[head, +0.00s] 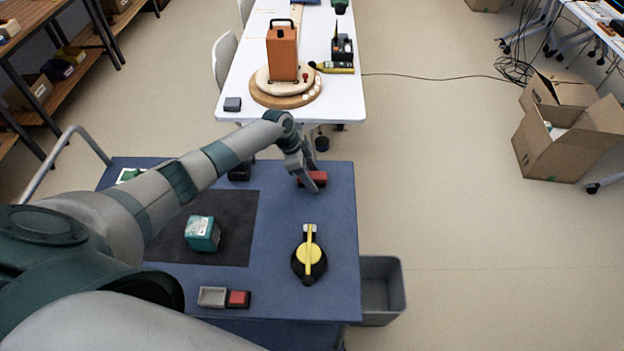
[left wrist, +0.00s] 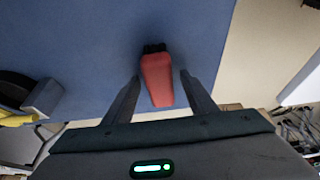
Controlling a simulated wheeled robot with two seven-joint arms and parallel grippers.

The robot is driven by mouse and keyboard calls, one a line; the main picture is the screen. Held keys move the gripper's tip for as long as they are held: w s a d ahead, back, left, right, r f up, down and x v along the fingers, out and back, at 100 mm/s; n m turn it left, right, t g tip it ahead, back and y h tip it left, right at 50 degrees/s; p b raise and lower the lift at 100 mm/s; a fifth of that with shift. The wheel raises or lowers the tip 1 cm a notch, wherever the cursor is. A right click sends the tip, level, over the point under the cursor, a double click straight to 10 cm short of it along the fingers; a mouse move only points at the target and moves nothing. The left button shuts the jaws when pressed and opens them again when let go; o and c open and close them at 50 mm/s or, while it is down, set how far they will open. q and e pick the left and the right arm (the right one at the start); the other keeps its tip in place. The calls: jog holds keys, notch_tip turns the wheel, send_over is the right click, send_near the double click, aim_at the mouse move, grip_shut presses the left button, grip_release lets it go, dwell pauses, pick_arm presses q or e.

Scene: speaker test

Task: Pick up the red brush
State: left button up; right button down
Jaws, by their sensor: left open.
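The red brush (head: 318,178) lies on the blue bench top near its far right edge, partly hidden by my left gripper (head: 308,182) in the head view. In the left wrist view the brush (left wrist: 157,80) shows a red body with dark bristles at its far end. My left gripper (left wrist: 158,92) is open, with one finger on each side of the brush's near part. The fingers look apart from it; I cannot tell how far above the top they are. My right gripper does not show.
The blue bench (head: 285,285) also holds a yellow and black round device (head: 309,258), a teal box (head: 202,233) on a dark mat, a small grey tray (head: 212,297) and a red block (head: 238,299). A grey bin (head: 382,290) stands to the right. A white table (head: 345,104) stands beyond.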

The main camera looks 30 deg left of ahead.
pick_arm(q)
jog(key=c, duration=1.2)
jog(key=shift+o, duration=0.2)
jog(key=shift+r, duration=0.1)
